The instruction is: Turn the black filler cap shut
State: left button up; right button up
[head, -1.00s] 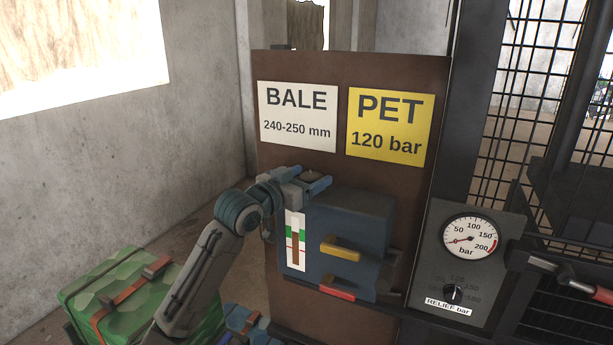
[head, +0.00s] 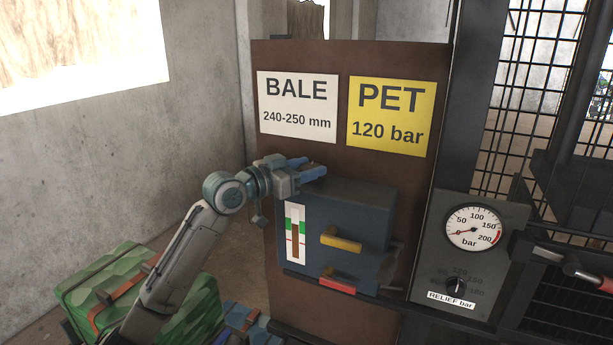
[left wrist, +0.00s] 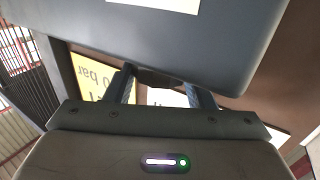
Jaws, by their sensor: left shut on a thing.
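The black filler cap (left wrist: 158,78) shows as a dark piece between the fingers in the left wrist view, at the blue tank's edge. The blue tank (head: 350,197) is mounted on the brown panel. My left gripper (head: 312,171) is at the tank's top left and is shut on the cap. Its fingers also show in the left wrist view (left wrist: 162,90), one on each side of the cap. In the head view the fingers mostly hide the cap. My right gripper is in neither view.
The tank has a level gauge (head: 295,234), a yellow handle (head: 341,242) and a red handle (head: 338,286). A pressure gauge (head: 473,227) and a relief knob (head: 456,285) stand to the right.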

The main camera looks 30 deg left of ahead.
pick_arm(q)
jog(key=shift+w+a+f+m+g+h+b, duration=0.1)
jog(key=shift+m+g+h+b, duration=0.45)
jog(key=shift+h+b, duration=0.3)
jog(key=shift+a+f+m+g+h+b, duration=0.1)
jog(key=shift+m+g+h+b, duration=0.25)
jog(key=shift+m+h+b, duration=0.45)
jog(key=shift+r+m+g+h+b, duration=0.2)
jog(key=shift+m+g+h+b, duration=0.15)
jog(key=shift+g+h+b, duration=0.4)
jog(key=o, duration=1)
jog(key=shift+a+b, duration=0.1)
jog(key=shift+b, duration=0.2)
